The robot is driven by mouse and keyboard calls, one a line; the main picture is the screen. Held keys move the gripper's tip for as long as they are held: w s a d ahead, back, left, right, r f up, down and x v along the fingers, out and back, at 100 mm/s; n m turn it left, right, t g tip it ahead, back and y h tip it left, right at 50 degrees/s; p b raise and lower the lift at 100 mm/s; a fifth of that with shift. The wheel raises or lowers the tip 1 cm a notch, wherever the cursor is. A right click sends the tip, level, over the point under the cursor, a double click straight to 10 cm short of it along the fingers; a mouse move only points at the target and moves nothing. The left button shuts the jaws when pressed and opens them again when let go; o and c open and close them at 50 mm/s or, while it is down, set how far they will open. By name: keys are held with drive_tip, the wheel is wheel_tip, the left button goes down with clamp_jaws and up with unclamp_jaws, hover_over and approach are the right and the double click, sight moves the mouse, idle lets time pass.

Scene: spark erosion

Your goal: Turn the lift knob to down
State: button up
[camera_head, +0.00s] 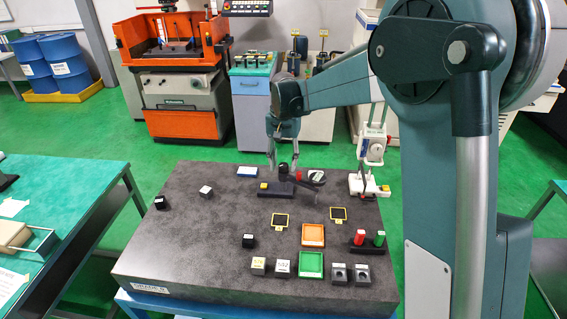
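My gripper (284,162) points down over the back part of the dark stone table. Its two fingers look apart. A black knob-like top (283,169) shows between or just behind the fingertips; I cannot tell whether they touch it. It rises from a dark bar-shaped base (271,194) with a yellow block on its left end. A dark arm-like part slants down to the right of it. I cannot make out any marking that names the lift knob or shows its setting. A white upright device (372,150) with a small red part on its foot stands to the right.
The stone table (180,245) holds an orange tray (313,235), a green tray (311,265), red and green cylinders on a black base (368,243), and several small blocks. Its left middle is mostly clear. My arm fills the right side of the view.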

sight(286, 166)
drive_tip(key=shift+r, duration=0.1)
wheel_tip(286, 166, up, 12)
idle(0.7)
idle(0.3)
drive_tip(key=s+d+r+t+b, duration=0.1)
drive_tip(key=s+d+r+t, duration=0.1)
drive_tip(key=s+d, duration=0.75)
drive_tip(key=s+d+r+t+b, duration=0.1)
drive_tip(key=s+d+r, duration=0.2)
drive_tip(key=s+d, duration=0.65)
drive_tip(key=s+d+f+t, duration=0.1)
drive_tip(key=s+d+f, duration=0.2)
drive_tip(key=s, duration=0.4)
drive_tip(key=s+d+f+n+t+b, duration=0.1)
drive_tip(key=s+d+f, duration=0.3)
drive_tip(key=s, duration=0.3)
drive_tip(key=s+d+f+t, duration=0.2)
drive_tip(key=s+d+f, duration=0.2)
drive_tip(key=s, duration=0.3)
drive_tip(key=shift+s+n, duration=0.15)
drive_tip(key=shift+n, duration=0.25)
